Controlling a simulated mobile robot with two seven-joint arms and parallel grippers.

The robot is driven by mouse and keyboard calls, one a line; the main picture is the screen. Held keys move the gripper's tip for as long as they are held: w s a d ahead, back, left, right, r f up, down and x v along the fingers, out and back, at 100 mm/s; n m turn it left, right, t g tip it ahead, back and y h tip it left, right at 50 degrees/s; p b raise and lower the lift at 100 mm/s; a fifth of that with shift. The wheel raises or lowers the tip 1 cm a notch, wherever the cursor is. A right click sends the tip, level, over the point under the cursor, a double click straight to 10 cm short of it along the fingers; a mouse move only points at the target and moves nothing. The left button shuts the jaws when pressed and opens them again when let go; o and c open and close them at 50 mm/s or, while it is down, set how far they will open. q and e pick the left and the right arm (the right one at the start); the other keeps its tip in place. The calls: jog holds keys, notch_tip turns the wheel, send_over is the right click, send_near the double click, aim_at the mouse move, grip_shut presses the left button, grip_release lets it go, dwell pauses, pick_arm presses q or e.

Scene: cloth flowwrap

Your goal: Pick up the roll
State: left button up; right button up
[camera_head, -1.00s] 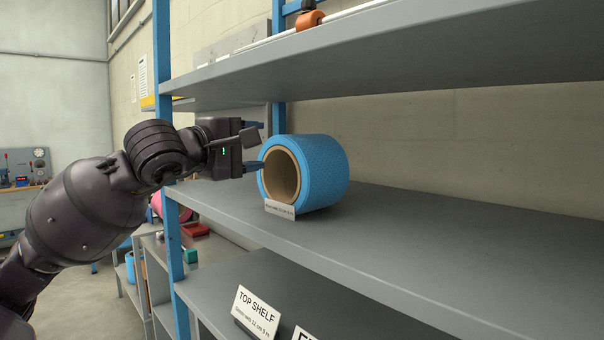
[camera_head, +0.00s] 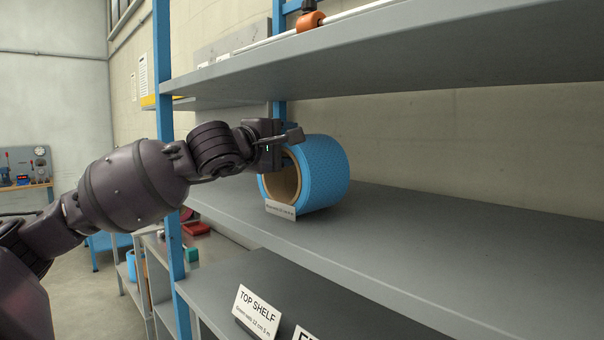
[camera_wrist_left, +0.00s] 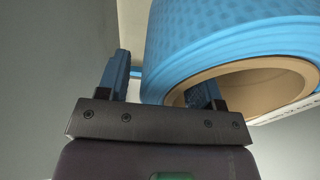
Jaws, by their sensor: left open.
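The roll (camera_head: 325,175) is blue and textured with a brown cardboard core. It lies on its side on the grey shelf (camera_head: 400,240), its open end facing my left arm. My left gripper (camera_head: 284,155) is at the roll's near end, at the upper left of its rim. In the left wrist view, the open left gripper (camera_wrist_left: 165,70) straddles the roll's wall (camera_wrist_left: 185,55): one blue finger is outside the roll, the other reaches into the core (camera_wrist_left: 262,85). I cannot tell whether either finger touches the roll. My right gripper is not in view.
A small white label (camera_head: 281,209) stands in front of the roll. An upper shelf (camera_head: 400,60) hangs above, and a blue post (camera_head: 165,120) stands left of the roll, near my arm. The shelf is clear to the right. A TOP SHELF card (camera_head: 256,310) is on the lower shelf.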

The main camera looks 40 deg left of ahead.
pick_arm(q)
jog(key=shift+w, duration=0.2)
jog(key=shift+c, duration=0.5)
jog(key=c, duration=1)
grip_shut()
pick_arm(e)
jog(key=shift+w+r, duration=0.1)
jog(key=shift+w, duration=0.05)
pick_arm(q)
jog(key=shift+r, duration=0.15)
